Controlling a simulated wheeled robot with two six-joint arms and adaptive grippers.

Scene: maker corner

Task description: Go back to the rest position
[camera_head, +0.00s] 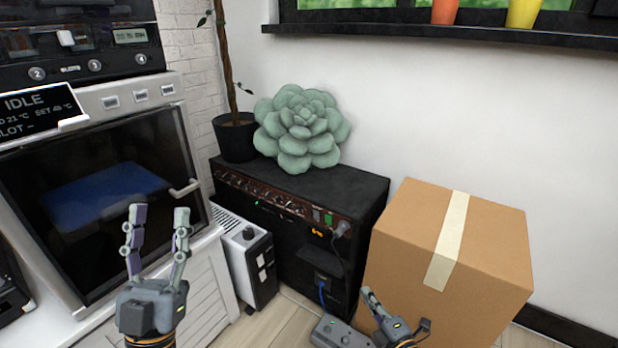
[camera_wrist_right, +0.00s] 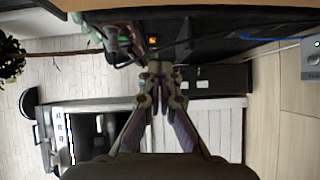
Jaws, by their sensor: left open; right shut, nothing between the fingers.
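My left gripper (camera_head: 157,232) is at the lower left of the head view, pointing up, with its two fingers apart and nothing between them. It shows in front of the machine with the dark glass door. My right gripper (camera_head: 367,292) is at the bottom of the head view, in front of the cardboard box. In the right wrist view its fingers (camera_wrist_right: 161,78) meet at the tips, with nothing held. The black amplifier lies beyond them there.
A cardboard box (camera_head: 416,243) stands at the right. The black amplifier (camera_head: 300,197) bears a green succulent cushion (camera_head: 300,130) and a potted plant (camera_head: 236,138). A machine (camera_head: 98,205) with a door handle stands at the left. A small heater (camera_head: 243,262) and a grey pedal (camera_head: 338,334) are near the floor.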

